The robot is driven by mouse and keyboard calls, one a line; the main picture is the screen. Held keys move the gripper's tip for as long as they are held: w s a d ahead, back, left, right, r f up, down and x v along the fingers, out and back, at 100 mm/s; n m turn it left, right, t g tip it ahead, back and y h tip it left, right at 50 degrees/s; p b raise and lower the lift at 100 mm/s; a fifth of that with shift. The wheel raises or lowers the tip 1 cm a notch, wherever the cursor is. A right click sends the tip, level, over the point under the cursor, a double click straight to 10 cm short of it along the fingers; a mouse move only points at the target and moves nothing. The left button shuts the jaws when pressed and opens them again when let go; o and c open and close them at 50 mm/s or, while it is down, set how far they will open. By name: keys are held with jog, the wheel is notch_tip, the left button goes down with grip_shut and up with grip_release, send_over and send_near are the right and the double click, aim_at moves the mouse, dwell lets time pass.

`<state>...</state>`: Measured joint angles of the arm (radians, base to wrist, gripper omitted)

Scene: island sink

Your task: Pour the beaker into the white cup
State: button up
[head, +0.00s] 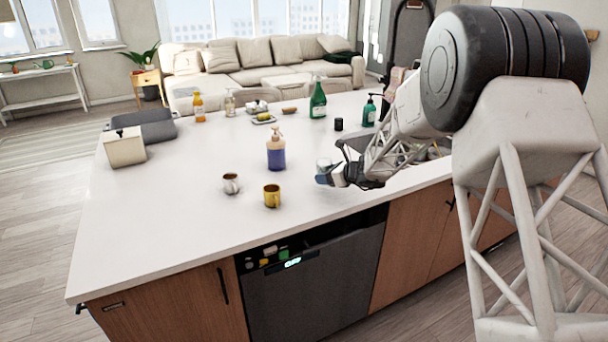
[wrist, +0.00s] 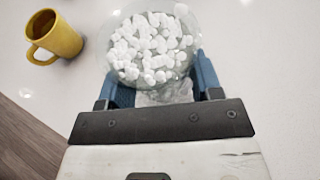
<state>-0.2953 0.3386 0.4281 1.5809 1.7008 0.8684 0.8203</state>
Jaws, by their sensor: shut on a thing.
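The clear beaker (head: 324,163) is held upright or nearly so above the right part of the white countertop. In the wrist view the beaker (wrist: 165,94) is filled with white pellets (wrist: 150,45). My gripper (head: 328,178) is shut on it, with a blue finger on either side. The white cup (head: 231,187) stands upright on the counter to the left of the gripper, apart from it; its inside cannot be made out. The white cup does not show in the wrist view.
A yellow mug (head: 272,197) stands between the white cup and my gripper, nearer the front edge; it also shows in the wrist view (wrist: 56,36). A blue pump bottle (head: 276,154) stands behind. The counter's (head: 170,230) front left is clear.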

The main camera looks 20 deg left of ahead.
jog(key=shift+a, duration=0.1)
jog(key=shift+a+r, duration=0.2)
jog(key=shift+a, duration=0.55)
jog(key=s+a+r+n+g, duration=0.1)
jog(key=s+a+n+g, duration=0.1)
jog(key=a, duration=0.6)
jog(key=s+a+r+n+g, duration=0.2)
jog(key=a+n+g, duration=0.2)
jog(key=a, duration=0.5)
jog(key=s+a+r+n+g, duration=0.2)
jog(key=a+g, duration=0.2)
jog(key=a, duration=0.5)
jog(key=shift+s+n+h, duration=0.4)
jog(key=shift+a, duration=0.1)
jog(key=shift+w+f+t+h, duration=0.15)
jog(key=shift+f+t+h, duration=0.2)
jog(key=shift+h, duration=0.35)
jog(key=shift+d+f+h, duration=0.1)
jog(key=shift+d+h, duration=0.15)
jog(key=shift+h, duration=0.05)
